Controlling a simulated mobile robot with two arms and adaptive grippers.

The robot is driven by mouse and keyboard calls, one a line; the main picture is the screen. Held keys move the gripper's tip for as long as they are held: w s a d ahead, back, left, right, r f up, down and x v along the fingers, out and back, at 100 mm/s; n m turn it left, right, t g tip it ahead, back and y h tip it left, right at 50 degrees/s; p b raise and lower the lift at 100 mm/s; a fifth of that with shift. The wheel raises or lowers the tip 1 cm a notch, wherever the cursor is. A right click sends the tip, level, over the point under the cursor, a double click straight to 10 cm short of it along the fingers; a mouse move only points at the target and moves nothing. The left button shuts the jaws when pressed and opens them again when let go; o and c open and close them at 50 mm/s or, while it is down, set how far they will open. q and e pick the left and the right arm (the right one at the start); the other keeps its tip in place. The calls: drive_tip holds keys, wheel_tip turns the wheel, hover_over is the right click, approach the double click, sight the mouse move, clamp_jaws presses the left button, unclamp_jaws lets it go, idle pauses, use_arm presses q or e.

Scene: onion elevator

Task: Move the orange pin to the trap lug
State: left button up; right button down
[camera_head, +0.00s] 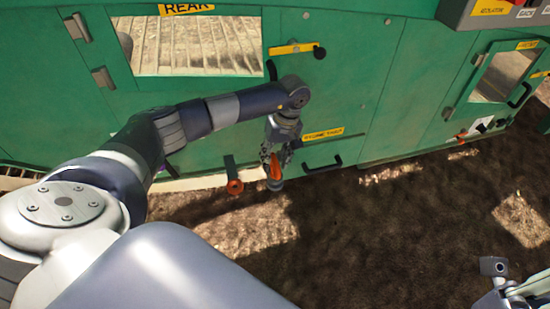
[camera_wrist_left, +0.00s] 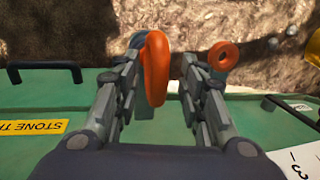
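The orange pin (camera_wrist_left: 155,68) stands out between the fingers of my left gripper (camera_wrist_left: 160,88) in the left wrist view, close against the left finger. A gap shows between it and the right finger. In the head view the orange pin (camera_head: 274,171) is at the tips of my left gripper (camera_head: 276,160), low in front of the green machine wall. An orange ring (camera_head: 234,187) on a green bracket is to its left; the ring (camera_wrist_left: 222,56) is right of the fingers in the wrist view. I cannot tell which part is the trap lug. Part of my right arm shows at the bottom right.
The green machine panel (camera_head: 385,110) stands behind the gripper. A yellow stone trap label (camera_head: 323,134) and a black handle (camera_head: 322,166) are just right of the gripper. Bare brown ground (camera_head: 370,240) lies below, open on the right.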

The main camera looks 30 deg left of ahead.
use_arm(q)
wheel_tip(320, 180, up, 12)
drive_tip(key=w+d, duration=0.1)
drive_tip(key=shift+w+d, duration=0.2)
drive_tip(key=shift+w, duration=0.2)
drive_tip(key=shift+f, duration=0.15)
idle(0.4)
